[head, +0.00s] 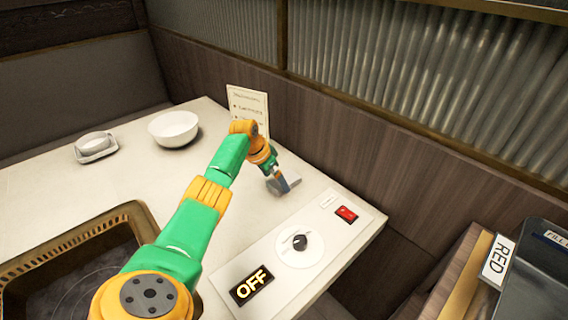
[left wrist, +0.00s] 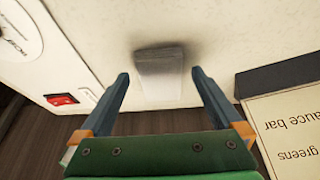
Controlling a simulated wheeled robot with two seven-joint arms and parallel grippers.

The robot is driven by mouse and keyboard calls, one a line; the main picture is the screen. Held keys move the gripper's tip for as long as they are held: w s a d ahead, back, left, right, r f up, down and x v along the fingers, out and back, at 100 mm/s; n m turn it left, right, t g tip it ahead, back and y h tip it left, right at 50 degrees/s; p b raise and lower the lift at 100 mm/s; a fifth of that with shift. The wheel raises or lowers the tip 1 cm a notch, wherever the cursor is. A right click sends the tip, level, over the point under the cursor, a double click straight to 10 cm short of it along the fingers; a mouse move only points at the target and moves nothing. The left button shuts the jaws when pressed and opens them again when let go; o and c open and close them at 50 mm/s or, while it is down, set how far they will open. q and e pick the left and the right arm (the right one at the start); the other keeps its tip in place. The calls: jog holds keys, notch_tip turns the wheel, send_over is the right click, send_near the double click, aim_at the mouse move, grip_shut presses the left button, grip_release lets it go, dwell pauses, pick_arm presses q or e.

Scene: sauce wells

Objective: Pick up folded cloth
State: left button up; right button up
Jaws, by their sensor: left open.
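The folded cloth (left wrist: 160,78) is a small grey-white block lying on the pale table. In the left wrist view it sits between and beyond the two fingertips of my left gripper (left wrist: 160,74), which is open and empty. In the head view the cloth (head: 291,177) shows only partly, as my left gripper (head: 280,186) is in front of it at the table's right side. Whether the fingers touch the cloth, I cannot tell. My right gripper is not in view.
A menu card (head: 248,104) stands behind the cloth, near the wooden wall. A control panel (head: 325,233) with a knob, red switch and OFF display lies in front. A white bowl (head: 173,128) and a small dish (head: 96,147) are at the left. A grill (head: 75,245) is set in the table.

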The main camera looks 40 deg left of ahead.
pick_arm(q)
jog(key=shift+x, duration=0.85)
jog(key=shift+r, duration=0.1)
jog(key=c, duration=1.2)
